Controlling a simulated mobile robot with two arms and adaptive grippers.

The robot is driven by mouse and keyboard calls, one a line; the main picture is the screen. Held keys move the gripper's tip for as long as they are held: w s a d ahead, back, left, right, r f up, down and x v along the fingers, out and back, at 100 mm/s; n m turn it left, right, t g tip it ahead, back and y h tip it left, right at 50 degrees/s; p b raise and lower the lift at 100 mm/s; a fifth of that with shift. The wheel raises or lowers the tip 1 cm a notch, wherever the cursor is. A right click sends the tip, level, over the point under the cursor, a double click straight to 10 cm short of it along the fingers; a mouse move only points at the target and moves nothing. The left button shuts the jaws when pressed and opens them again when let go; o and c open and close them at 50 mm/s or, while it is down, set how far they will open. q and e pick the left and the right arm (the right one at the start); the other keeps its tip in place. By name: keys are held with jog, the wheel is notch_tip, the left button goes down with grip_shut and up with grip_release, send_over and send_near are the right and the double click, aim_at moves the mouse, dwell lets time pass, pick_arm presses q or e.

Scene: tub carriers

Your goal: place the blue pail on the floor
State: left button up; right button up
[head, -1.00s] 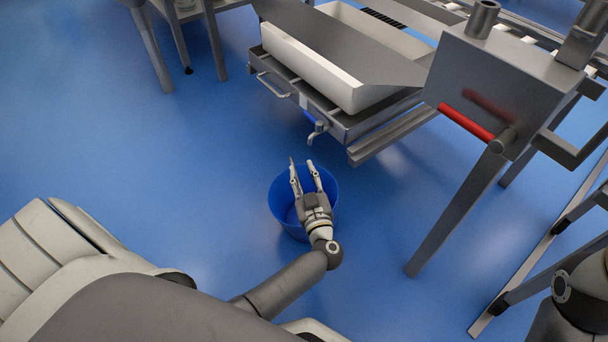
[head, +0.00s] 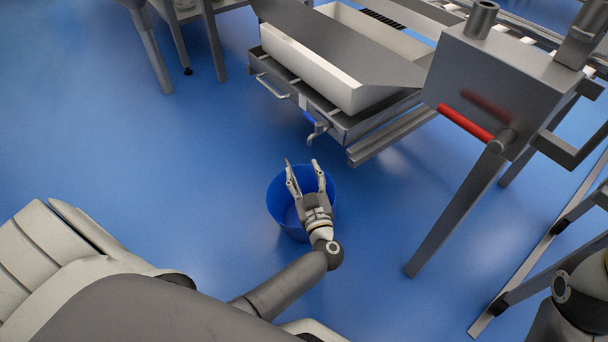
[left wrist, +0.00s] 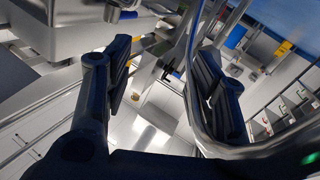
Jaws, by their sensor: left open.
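The blue pail (head: 282,212) is in the middle of the head view, upright on the blue floor as far as I can tell, below the table's front corner. My left gripper (head: 303,166) is open above the pail, its fingers spread over the opening and hiding part of its inside and near rim. The left wrist view shows the two dark fingers of this gripper (left wrist: 165,85) apart with nothing clearly between them. A curved edge at the right there may be the pail's rim; I cannot be sure. My right gripper is not in view.
A steel table with a white tray (head: 352,96) and a tap (head: 316,132) stands just beyond the pail. A steel box on legs with a red handle (head: 466,123) is to the right. The floor (head: 150,150) to the left is clear.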

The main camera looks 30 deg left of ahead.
pick_arm(q)
jog(key=shift+o, duration=0.5)
jog(key=shift+s+d+f, duration=0.1)
jog(key=shift+s+f, duration=0.1)
jog(key=shift+f, duration=0.3)
jog(key=shift+s+d+f, duration=0.1)
jog(key=shift+s+f, duration=0.1)
jog(key=shift+f, duration=0.25)
jog(key=shift+o, duration=0.5)
jog(key=shift+s, duration=0.1)
jog(key=o, duration=0.5)
jog(key=v, duration=0.2)
jog(key=r+v, duration=0.1)
jog(key=v, duration=0.2)
jog(key=shift+s+d+r, duration=0.1)
jog(key=shift+d+r, duration=0.05)
jog(key=shift+d, duration=0.25)
jog(key=shift+s+d+r, duration=0.25)
jog(key=shift+s+d, duration=0.05)
jog(key=shift+s, duration=0.05)
